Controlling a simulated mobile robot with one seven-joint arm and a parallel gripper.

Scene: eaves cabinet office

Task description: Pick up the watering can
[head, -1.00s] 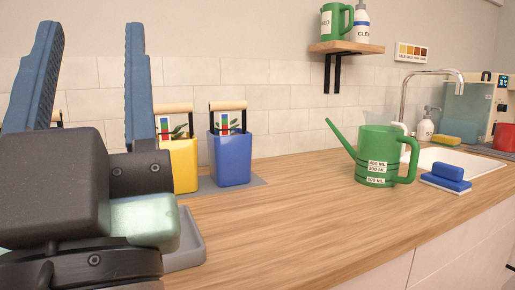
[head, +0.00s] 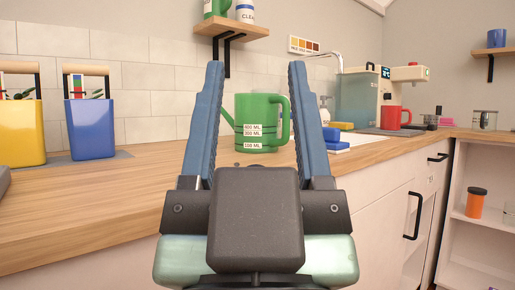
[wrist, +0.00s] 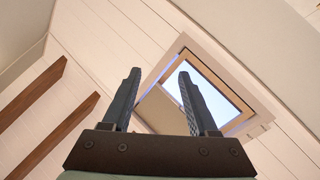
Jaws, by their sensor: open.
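The green watering can (head: 258,106) stands upright on the wooden counter in the head view, with its handle to the right and white volume labels on its front. The can shows between the fingers but is farther back, not held. In the wrist view my open gripper (wrist: 158,85) faces the ceiling and a skylight, and the can is not seen there.
Yellow (head: 22,132) and blue (head: 90,128) containers stand on the counter (head: 110,190) at left. A blue sponge or brush (head: 336,142) lies right of the can, near the sink. A shelf (head: 230,30) hangs above. A red mug (head: 395,117) stands farther right.

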